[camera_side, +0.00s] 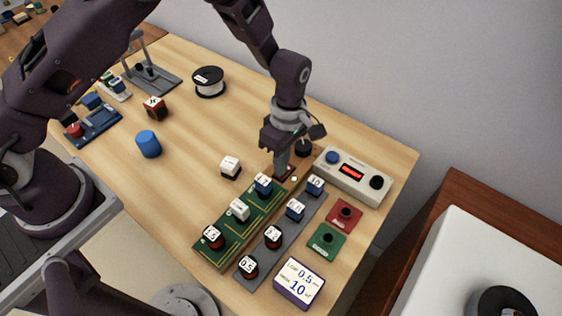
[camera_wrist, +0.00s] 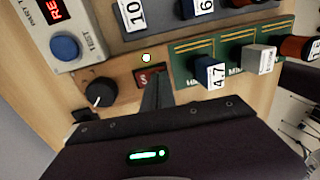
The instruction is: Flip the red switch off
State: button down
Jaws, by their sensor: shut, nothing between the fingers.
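The red switch (camera_wrist: 151,74) shows in the wrist view as a small dark red plate with white lettering, partly hidden behind my fingers. In the side view its red edge (camera_side: 291,171) shows beside my fingertips. My gripper (camera_side: 281,173) points down at the switch, with its fingers together and empty. In the wrist view the fingertips (camera_wrist: 157,79) overlap the plate; I cannot tell whether they touch it. The lever's position is hidden. A small pale lamp (camera_wrist: 146,57) glows beside the switch; it also shows in the side view (camera_side: 294,179).
A black dial (camera_wrist: 98,92) sits close beside the switch. A grey tester box (camera_side: 360,187) with a blue button and lit red display stands to the right. A green board (camera_side: 228,245) and a grey strip (camera_side: 262,272) carry labelled parts in front. Wood at left is clearer.

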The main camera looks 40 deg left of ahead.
aim_at(289, 165)
jog(key=shift+s+f, duration=0.2)
jog(key=shift+f, duration=0.1)
jog(key=shift+w, duration=0.1)
jog(key=shift+w+r, duration=0.2)
jog(key=shift+w, duration=0.65)
notch_tip(289, 165, up, 14)
jog(key=w, duration=0.2)
